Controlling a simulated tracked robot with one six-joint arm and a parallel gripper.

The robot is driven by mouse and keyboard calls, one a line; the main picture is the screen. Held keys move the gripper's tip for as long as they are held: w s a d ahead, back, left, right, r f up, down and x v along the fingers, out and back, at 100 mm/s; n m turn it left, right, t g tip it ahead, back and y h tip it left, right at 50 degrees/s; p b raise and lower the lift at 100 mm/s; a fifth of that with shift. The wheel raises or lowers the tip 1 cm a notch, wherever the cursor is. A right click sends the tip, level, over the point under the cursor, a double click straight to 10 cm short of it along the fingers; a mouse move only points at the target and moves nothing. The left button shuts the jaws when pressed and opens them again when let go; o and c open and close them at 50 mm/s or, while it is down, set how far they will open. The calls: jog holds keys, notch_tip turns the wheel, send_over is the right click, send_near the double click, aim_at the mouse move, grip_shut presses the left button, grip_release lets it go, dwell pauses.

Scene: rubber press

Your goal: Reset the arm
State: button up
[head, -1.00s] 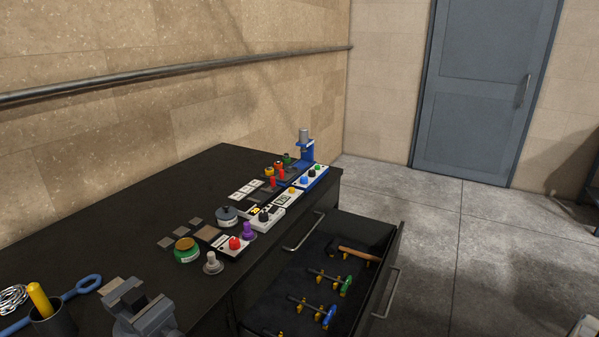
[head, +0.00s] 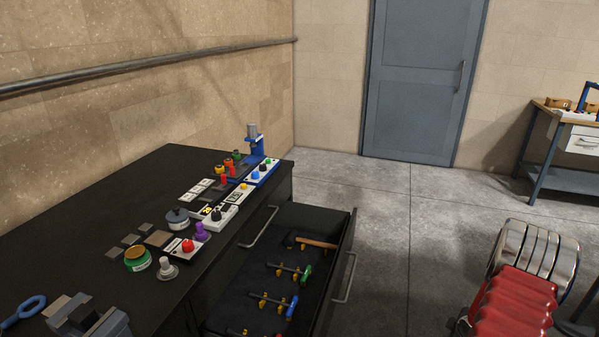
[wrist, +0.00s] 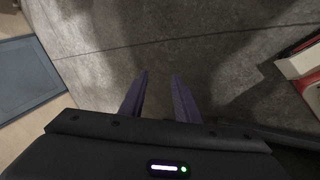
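My gripper (wrist: 159,80) shows in the wrist view as two dark purple fingers reaching out from a black body. The fingers stand apart with bare grey floor (wrist: 215,55) behind them and nothing between them. A small light bar and a green light glow on the black body. My gripper does not show clearly in the head view, so its place relative to the workbench (head: 90,210) cannot be told.
The workbench holds button boxes, jars and a vise (head: 88,318). Its drawer (head: 345,265) is open with tools inside. A red and chrome ribbed object (head: 520,295) is at lower right. A blue-grey door (head: 420,80) and another bench (head: 550,175) stand behind. Floor between is clear.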

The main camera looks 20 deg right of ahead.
jog(key=s+a+r+m+g, duration=0.15)
jog(key=a+r+m, duration=0.25)
jog(key=a+r, duration=0.5)
jog(key=s+a+r+m+g, duration=0.1)
jog(key=a+r+m+g, duration=0.25)
jog(key=a+r, duration=0.6)
jog(key=s+a+r+t+y, duration=0.1)
jog(key=s+a+r+t, duration=0.1)
jog(key=a+r, duration=0.6)
jog(key=s+a+r+n+t+y, duration=0.1)
jog(key=s+a+r, duration=0.1)
jog(key=a+r, duration=0.6)
jog(key=s+a+r+t+y, duration=0.1)
jog(key=a+r, duration=0.7)
jog(key=a, duration=1)
jog(key=shift+s+r+t+y, duration=0.2)
jog(key=shift+s+t+y, duration=0.1)
jog(key=shift+s+t, duration=0.45)
jog(key=shift+d, duration=0.1)
